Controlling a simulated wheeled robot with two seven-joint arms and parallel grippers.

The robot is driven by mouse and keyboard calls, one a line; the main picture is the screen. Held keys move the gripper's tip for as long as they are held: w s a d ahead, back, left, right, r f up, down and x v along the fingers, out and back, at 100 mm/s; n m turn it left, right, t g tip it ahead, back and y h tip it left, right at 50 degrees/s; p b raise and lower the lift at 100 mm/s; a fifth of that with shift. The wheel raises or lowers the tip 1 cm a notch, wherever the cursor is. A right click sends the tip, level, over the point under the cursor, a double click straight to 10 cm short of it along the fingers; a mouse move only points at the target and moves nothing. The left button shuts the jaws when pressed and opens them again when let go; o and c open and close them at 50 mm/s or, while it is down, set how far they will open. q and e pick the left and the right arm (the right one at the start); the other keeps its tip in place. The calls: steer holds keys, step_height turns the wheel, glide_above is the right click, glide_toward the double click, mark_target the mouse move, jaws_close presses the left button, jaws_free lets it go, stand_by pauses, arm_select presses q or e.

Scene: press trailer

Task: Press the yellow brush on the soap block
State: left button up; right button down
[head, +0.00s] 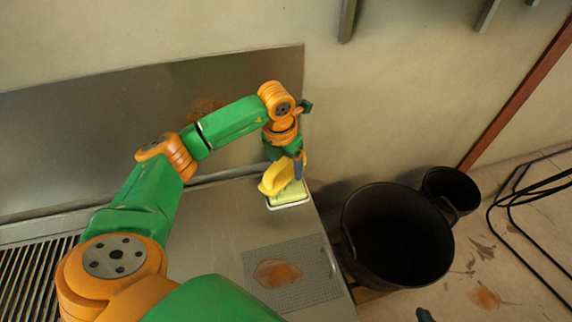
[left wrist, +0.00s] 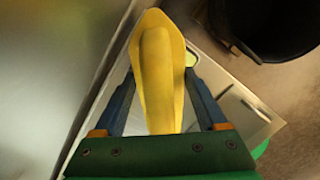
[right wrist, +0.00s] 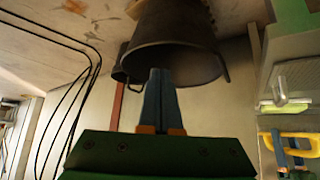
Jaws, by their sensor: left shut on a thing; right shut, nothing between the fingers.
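My left gripper (head: 300,168) is shut on the yellow brush (head: 274,180), and the brush fills the space between its fingers in the left wrist view (left wrist: 158,75). The pale yellow soap block (head: 289,196) sits in a light dish at the counter's far right corner. The brush is over the soap; in the upside-down right wrist view, the brush (right wrist: 300,137) and the dish (right wrist: 272,106) look apart. The brush hides most of the soap in the left wrist view.
A large black bin (head: 398,238) and a smaller one (head: 450,190) stand right of the metal counter (head: 225,215). A perforated plate (head: 310,288) with a rusty stain lies nearer on the counter. Black tubing (head: 520,200) stands at the far right.

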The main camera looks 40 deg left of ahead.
mark_target(285, 169)
arm_select(q)
steer(key=shift+f+b, duration=0.5)
steer(key=shift+f, duration=0.15)
steer(key=shift+f+b, duration=0.5)
arm_select(e)
steer(key=w+a+r+t+y, duration=0.1)
steer(key=w+r+t, duration=0.2)
steer(key=r, duration=0.3)
steer(key=w+a+r+t+y, duration=0.1)
steer(key=w+a+r+t, duration=0.1)
steer(key=w+r+t, duration=0.2)
steer(key=shift+w+r+n+t+y, duration=0.2)
steer(key=shift+r+n+t+y, duration=0.15)
steer(key=shift+r+t, duration=0.95)
steer(key=shift+a+r+g, duration=0.1)
steer(key=shift+r+g, duration=0.2)
arm_select(q)
steer(key=shift+f+b, duration=0.35)
steer(key=shift+f, duration=0.15)
arm_select(e)
steer(key=shift+f, duration=0.35)
steer(key=shift+r, duration=0.15)
